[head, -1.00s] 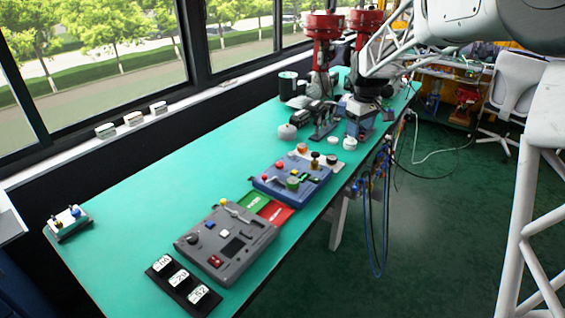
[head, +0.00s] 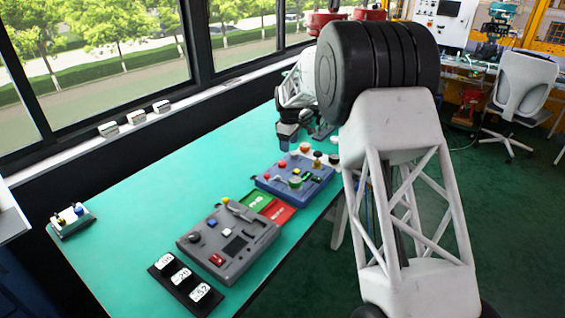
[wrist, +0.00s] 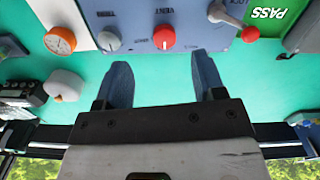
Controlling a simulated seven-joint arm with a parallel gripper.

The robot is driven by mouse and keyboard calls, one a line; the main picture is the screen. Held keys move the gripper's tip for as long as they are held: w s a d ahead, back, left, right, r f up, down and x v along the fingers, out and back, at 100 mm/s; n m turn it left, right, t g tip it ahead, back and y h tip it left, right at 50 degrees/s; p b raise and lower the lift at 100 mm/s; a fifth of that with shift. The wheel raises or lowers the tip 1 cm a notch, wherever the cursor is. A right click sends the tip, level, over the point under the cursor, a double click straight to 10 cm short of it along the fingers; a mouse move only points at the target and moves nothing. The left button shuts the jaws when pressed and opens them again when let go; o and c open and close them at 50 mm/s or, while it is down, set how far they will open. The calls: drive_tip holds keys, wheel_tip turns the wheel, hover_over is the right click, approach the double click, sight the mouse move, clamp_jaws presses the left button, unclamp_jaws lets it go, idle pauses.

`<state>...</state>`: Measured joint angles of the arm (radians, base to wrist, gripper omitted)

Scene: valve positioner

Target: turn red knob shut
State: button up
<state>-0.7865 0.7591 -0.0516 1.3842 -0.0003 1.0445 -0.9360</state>
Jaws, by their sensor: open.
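The red knob (wrist: 164,37) is on the edge of the blue-grey box, beside the printed word VENT, in the wrist view. A small pale mark shows on it, pointing roughly toward my gripper. In the head view the red knob (head: 282,163) sits on the far edge of the blue box (head: 312,188). My gripper (wrist: 161,66) is open and empty, its two blue fingers apart. The knob lies just beyond the fingertips, roughly centred between them and not touched. In the head view my gripper (head: 288,133) hangs over the table behind the box; its fingertips are partly unclear.
A gauge (wrist: 60,40) stands at left. A grey control box (head: 228,240) and number blocks (head: 182,278) sit nearer.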

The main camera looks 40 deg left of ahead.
sight(283, 163)
drive_tip(key=shift+s+a+f, duration=0.15)
drive_tip(key=shift+a+f, duration=0.3)
drive_tip(key=shift+a, duration=0.2)
drive_tip(key=shift+s+a+f, duration=0.15)
drive_tip(key=shift+a+f, duration=0.3)
drive_tip(key=shift+a, duration=0.15)
drive_tip(key=shift+f, duration=0.1)
drive_tip(key=shift+f, duration=3.85)
drive_tip(key=c, duration=0.9)
